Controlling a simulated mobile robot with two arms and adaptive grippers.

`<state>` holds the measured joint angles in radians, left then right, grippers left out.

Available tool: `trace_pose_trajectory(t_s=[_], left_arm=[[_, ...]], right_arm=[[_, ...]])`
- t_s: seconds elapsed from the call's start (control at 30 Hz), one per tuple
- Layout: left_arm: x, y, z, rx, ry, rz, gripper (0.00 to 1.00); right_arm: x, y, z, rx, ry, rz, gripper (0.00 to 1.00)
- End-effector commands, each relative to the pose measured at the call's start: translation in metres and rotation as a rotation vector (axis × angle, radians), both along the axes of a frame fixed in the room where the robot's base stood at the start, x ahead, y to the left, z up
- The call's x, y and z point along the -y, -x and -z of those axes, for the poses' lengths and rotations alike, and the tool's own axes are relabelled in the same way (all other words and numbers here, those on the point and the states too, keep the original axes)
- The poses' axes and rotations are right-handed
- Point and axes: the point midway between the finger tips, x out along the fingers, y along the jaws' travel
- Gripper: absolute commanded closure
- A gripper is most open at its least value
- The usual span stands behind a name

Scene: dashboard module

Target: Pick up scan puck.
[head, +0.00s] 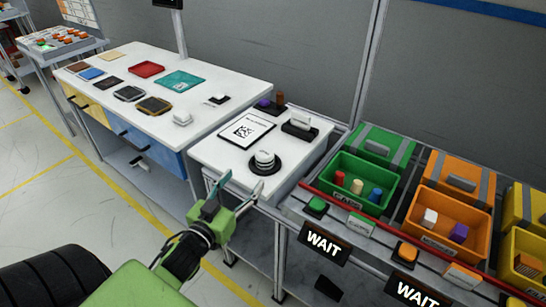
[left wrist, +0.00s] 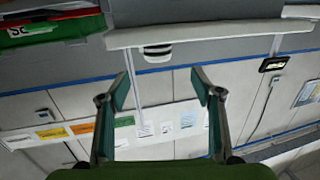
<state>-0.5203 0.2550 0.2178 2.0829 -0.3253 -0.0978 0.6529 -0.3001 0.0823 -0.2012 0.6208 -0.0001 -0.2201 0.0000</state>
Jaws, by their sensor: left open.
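The scan puck (head: 264,158) is a white, ribbed round piece sitting upright on a black round base. It stands near the front of the small white table (head: 215,157) in the head view. My left gripper (head: 243,184) is open and empty, in front of the table's front edge, short of the puck and apart from it. Its spread fingers also show in the left wrist view (left wrist: 161,82), with nothing between them. I cannot make out the puck for sure in the left wrist view. My right gripper is not in view.
A QR-code plate (head: 247,130) lies behind the puck, and a white-topped block (head: 300,123) stands behind it to the right. A green bin (head: 356,187) and an orange bin (head: 452,220) are on the right. A longer table (head: 120,58) with phone-like items is on the left.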

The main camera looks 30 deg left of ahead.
Motion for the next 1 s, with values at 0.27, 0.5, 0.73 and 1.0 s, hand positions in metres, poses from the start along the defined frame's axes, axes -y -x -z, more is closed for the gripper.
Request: trace_pose_trajectory(t_s=[0.27, 0.5, 0.73, 1.0], left_arm=[[-0.006, -0.053, 0.0, 0.002, -0.001, 0.0, 0.41], [-0.008, -0.077, 0.003, 0.0, -0.001, 0.001, 0.41], [-0.008, -0.1, 0.0, 0.0, 0.0, 0.0, 0.41], [-0.01, -0.129, 0.003, -0.001, -0.001, 0.0, 0.41]], right_arm=[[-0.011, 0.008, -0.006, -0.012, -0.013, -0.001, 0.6], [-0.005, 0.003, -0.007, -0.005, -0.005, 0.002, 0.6], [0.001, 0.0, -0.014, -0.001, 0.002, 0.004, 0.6], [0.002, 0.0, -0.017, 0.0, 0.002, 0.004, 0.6]])
